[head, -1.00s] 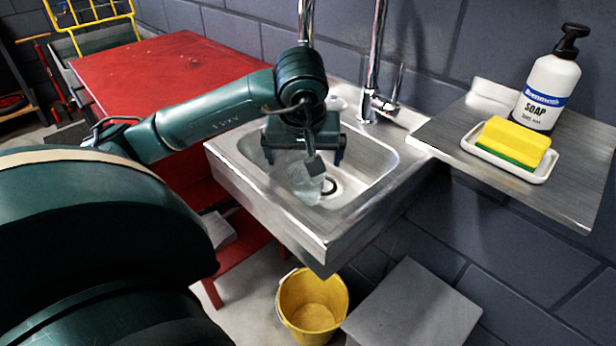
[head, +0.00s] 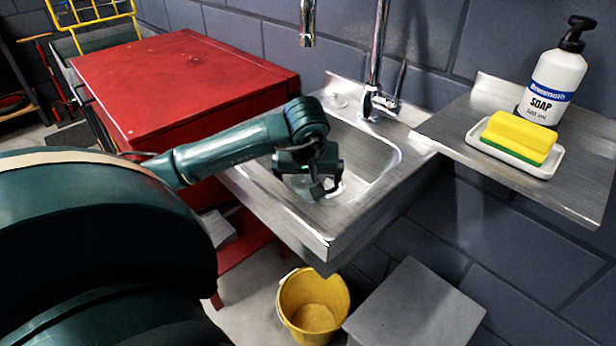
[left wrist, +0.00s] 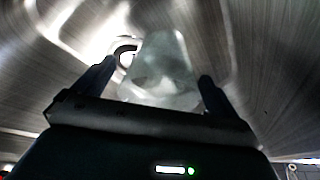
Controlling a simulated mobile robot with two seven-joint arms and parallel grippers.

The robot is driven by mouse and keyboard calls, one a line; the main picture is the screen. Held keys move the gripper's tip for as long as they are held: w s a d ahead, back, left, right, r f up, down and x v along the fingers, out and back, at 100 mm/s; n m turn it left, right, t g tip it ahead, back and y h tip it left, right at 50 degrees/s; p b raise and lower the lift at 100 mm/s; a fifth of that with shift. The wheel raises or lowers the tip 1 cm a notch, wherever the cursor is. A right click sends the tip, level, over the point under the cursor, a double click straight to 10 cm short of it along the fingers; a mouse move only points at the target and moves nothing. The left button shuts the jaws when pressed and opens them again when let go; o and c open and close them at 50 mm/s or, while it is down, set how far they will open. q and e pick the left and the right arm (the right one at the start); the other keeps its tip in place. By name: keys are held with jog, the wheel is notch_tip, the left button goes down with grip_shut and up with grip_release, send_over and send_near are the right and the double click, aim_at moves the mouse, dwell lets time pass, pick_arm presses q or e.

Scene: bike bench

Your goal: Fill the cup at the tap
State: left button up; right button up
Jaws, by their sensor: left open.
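A clear, pale cup (left wrist: 162,60) is in the steel sink (head: 385,165), between the two fingers of my left gripper (left wrist: 153,82) in the left wrist view. In the head view the gripper (head: 312,186) is low in the basin, and the cup (head: 301,188) is mostly hidden by it. The fingers are spread, with gaps visible on both sides of the cup. The chrome tap (head: 378,70) rises at the sink's back, its spout end (head: 307,38) hanging higher up and left of the tap's base. No water stream is visible. My right gripper is not in view.
A shelf (head: 455,125) at right holds a soap bottle (head: 553,85) and a yellow sponge (head: 520,135) on a white dish. A red cabinet (head: 170,80) stands left. A yellow bucket (head: 313,305) and a grey box (head: 415,310) are below the sink.

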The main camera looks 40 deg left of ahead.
pick_arm(q)
jog(key=c, duration=1.2)
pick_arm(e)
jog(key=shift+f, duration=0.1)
pick_arm(q)
jog(key=shift+r, duration=0.2)
jog(key=shift+c, duration=0.2)
jog(key=shift+r+p, duration=0.85)
jog(key=shift+r, duration=4.1)
jog(key=s+d+r+m+h+p, duration=0.1)
jog(key=d+r+m+p, duration=0.1)
jog(key=d+p, duration=0.3)
jog(key=s+d+r+m+h+p, duration=0.1)
jog(key=s+d+r+m+p, duration=0.1)
jog(key=d+p, duration=0.3)
jog(key=s+d+r+m+t+h+p, duration=0.1)
jog(key=d+r+m+p, duration=0.3)
jog(key=d, duration=0.4)
jog(key=shift+s+r+p, duration=0.3)
jog(key=shift+s+p, duration=0.2)
jog(key=shift+p, duration=0.15)
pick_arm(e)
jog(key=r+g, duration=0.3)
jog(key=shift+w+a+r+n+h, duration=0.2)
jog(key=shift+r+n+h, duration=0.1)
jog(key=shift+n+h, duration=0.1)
